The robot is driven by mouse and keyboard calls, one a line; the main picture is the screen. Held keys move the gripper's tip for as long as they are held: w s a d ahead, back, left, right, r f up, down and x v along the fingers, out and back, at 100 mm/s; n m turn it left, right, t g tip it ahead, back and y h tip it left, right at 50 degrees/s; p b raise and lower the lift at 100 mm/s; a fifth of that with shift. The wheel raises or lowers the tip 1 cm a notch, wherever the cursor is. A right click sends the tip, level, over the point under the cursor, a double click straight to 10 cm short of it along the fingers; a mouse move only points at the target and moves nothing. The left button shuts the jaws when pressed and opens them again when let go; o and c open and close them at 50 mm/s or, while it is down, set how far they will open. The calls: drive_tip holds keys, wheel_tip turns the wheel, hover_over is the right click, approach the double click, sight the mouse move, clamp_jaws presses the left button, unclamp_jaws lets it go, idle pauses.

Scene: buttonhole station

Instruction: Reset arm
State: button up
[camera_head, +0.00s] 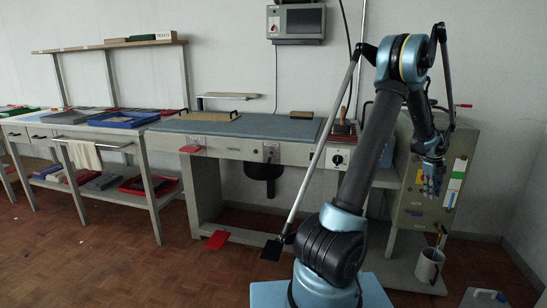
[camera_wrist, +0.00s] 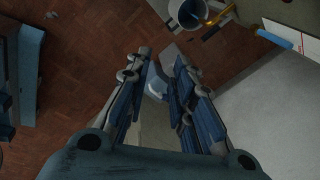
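My gripper (camera_head: 432,181) hangs at the right of the head view, fingers pointing down, in front of the grey cabinet. In the wrist view, the two fingers of my gripper (camera_wrist: 163,62) stand apart with a gap between them, and I see nothing held there. My arm rises from the bottom middle of the head view, bends at the top and comes down on the right.
A workbench with a blue-grey top (camera_head: 265,127) stands at the back, a side table with blue trays (camera_head: 124,119) left of it. A grey cabinet (camera_head: 412,196) stands behind my gripper. A mug-like container (camera_head: 429,267) is below; it also shows in the wrist view (camera_wrist: 186,14).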

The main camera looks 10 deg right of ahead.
drive_tip(key=w+a+r+n, duration=0.2)
drive_tip(key=a+r+n, duration=0.25)
drive_tip(key=a, duration=0.45)
drive_tip(key=w+a+r+n, duration=0.1)
drive_tip(key=a+r+n, duration=0.3)
drive_tip(key=a, duration=0.6)
drive_tip(key=s+a+r+n+t, duration=0.1)
drive_tip(key=s+a+r+n, duration=0.15)
drive_tip(key=a, duration=0.55)
drive_tip(key=s+a+r+n, duration=0.1)
drive_tip(key=a+r+n, duration=0.25)
drive_tip(key=a, duration=0.55)
drive_tip(key=s+a+f+n+t+y, duration=0.1)
drive_tip(key=s+a+n, duration=0.35)
drive_tip(key=a, duration=0.25)
drive_tip(key=s+a+f+n, duration=0.1)
drive_tip(key=s+a+n, duration=0.35)
drive_tip(key=a, duration=0.35)
drive_tip(key=s+a+f+n, duration=0.3)
drive_tip(key=s+a+n, duration=0.1)
drive_tip(key=s+n, duration=0.1)
drive_tip(key=s+a+f+n+y, duration=0.1)
drive_tip(key=s+a+f+n, duration=0.3)
drive_tip(key=s, duration=0.3)
drive_tip(key=shift+s+a+f+n, duration=0.25)
drive_tip(key=shift+s+a+n, duration=0.1)
drive_tip(key=shift+a, duration=0.2)
drive_tip(key=shift+d, duration=0.1)
